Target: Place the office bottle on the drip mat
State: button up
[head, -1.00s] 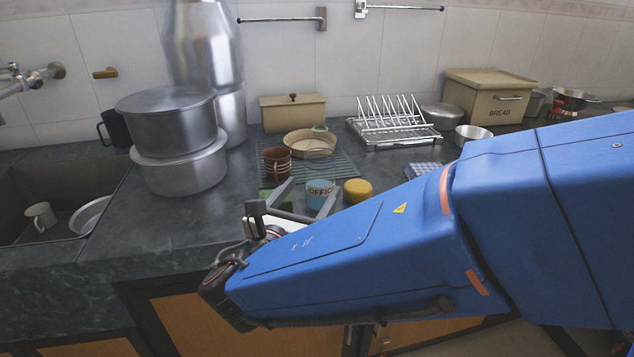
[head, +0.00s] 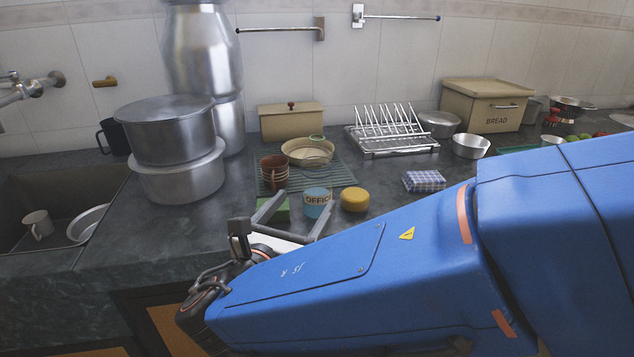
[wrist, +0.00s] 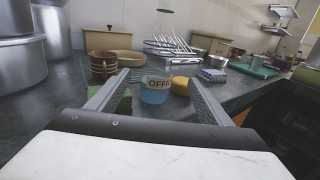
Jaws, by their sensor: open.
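The drip mat (head: 343,176) is a dark green ribbed sheet under stacked cups and bowls. My gripper (head: 306,198) is open and points toward the bottle. In the wrist view the office bottle (wrist: 155,90) shows between the spread fingers of my gripper (wrist: 158,78), beyond or near their tips. I cannot tell how far the bottle lies between them. The fingers hide part of the counter.
A yellow round item (head: 355,199) stands close right of the bottle, a green block (head: 275,209) close left. A checkered box (head: 424,181) is farther right; steel pots (head: 178,175) are left.

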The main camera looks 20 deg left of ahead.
aim_at(314, 190)
jog(key=w, duration=0.7)
jog(key=shift+w+d, duration=0.1)
jog(key=shift+d, duration=0.05)
jog(key=shift+w, duration=2.95)
jog(key=shift+a, duration=0.2)
jog(key=c, duration=1.3)
